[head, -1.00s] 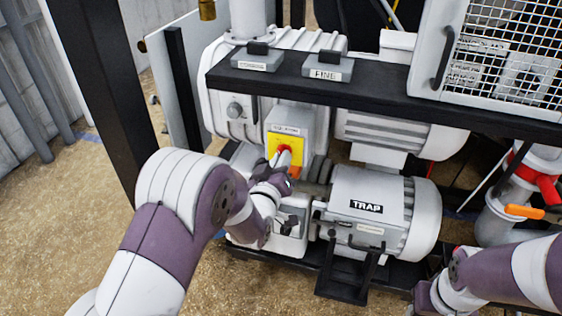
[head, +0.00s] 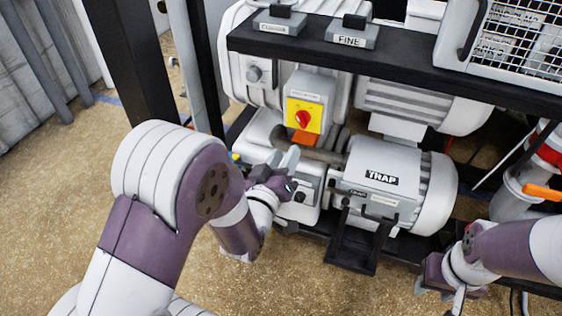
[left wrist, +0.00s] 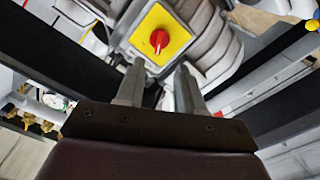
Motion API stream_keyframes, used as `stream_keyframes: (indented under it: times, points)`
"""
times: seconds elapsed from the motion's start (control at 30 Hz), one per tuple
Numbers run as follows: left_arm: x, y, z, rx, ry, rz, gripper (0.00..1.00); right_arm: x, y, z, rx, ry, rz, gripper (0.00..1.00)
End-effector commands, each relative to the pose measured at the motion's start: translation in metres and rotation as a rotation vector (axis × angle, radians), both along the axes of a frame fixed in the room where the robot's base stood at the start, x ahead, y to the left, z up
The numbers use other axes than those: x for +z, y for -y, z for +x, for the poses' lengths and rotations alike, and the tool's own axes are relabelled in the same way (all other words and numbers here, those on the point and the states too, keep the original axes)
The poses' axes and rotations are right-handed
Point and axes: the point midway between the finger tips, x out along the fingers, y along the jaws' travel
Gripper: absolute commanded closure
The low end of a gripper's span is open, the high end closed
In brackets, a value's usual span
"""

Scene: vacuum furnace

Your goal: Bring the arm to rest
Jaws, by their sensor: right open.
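My left gripper (head: 287,165) is in front of the pump unit, below the yellow switch plate (head: 291,116) with its red knob (head: 303,119). In the left wrist view its two grey fingers (left wrist: 158,88) stand apart with nothing between them. The yellow plate (left wrist: 175,22) and red knob (left wrist: 159,40) lie beyond the fingertips, apart from them. My right gripper (head: 440,288) is low at the right, beside the trap cylinder, open, with its fingers partly out of clear sight.
The grey trap housing (head: 382,200) stands right of my left gripper. A black shelf (head: 400,66) with labelled blocks (head: 350,38) crosses above. A black post (head: 125,60) rises at the left. Orange and red valve handles (head: 541,192) are at the right. Open floor (head: 60,220) lies left.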

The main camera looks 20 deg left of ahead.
Motion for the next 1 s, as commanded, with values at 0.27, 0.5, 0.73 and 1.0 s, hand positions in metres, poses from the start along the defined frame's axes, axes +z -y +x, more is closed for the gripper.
stream_keyframes:
  times: [0.27, 0.5, 0.73, 1.0]
  points:
    - [0.000, 0.000, -0.020, -0.001, 0.000, 0.000, 0.63, 0.000, 0.000, 0.000, 0.000, 0.000, 0.000, 0.57]
    - [0.000, 0.000, -0.020, -0.001, -0.001, 0.000, 0.63, 0.000, 0.000, 0.000, 0.000, 0.000, 0.000, 0.57]
    - [-0.015, 0.000, -0.020, -0.004, -0.071, 0.046, 0.63, 0.000, 0.000, 0.000, 0.000, 0.000, 0.000, 0.57]
    - [-0.117, -0.001, -0.084, -0.178, -0.880, 0.356, 0.63, 0.000, 0.000, 0.000, 0.000, 0.000, 0.000, 0.57]
